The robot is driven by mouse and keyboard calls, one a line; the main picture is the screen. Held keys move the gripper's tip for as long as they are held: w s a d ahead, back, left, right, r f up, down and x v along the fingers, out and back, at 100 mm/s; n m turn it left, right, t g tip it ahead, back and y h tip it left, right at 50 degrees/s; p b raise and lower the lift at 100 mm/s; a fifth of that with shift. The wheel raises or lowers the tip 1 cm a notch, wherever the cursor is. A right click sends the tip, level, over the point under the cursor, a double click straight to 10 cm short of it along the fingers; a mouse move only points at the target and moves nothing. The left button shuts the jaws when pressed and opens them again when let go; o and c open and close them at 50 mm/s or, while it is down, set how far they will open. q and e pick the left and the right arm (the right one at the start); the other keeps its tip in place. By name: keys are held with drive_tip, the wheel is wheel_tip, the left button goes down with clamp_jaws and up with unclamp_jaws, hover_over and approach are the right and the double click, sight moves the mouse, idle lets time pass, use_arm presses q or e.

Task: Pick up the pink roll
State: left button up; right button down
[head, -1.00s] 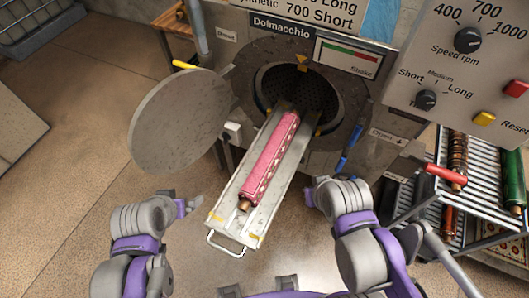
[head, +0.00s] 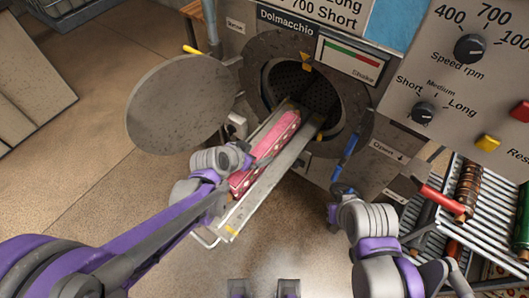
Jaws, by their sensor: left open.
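The pink roll (head: 274,147) lies lengthwise on a metal tray (head: 233,222) that slopes out of the machine's round opening. My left gripper (head: 243,158) is open at the left side of the roll, near its lower half. My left arm hides the roll's near end and part of the tray. I cannot tell whether the fingers touch the roll. My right gripper (head: 334,200) is to the right of the tray, apart from the roll, and its fingers are too small to read.
A round door (head: 176,104) hangs open left of the machine opening (head: 312,90). A blue handle (head: 347,150) sticks out right of the opening. A rack (head: 490,190) with other rolls stands at the right.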

sight(260, 152)
use_arm(q)
drive_tip(key=shift+x, duration=2.75)
drive_tip(key=shift+s+f, duration=0.1)
drive_tip(key=shift+a, duration=0.1)
clamp_jaws()
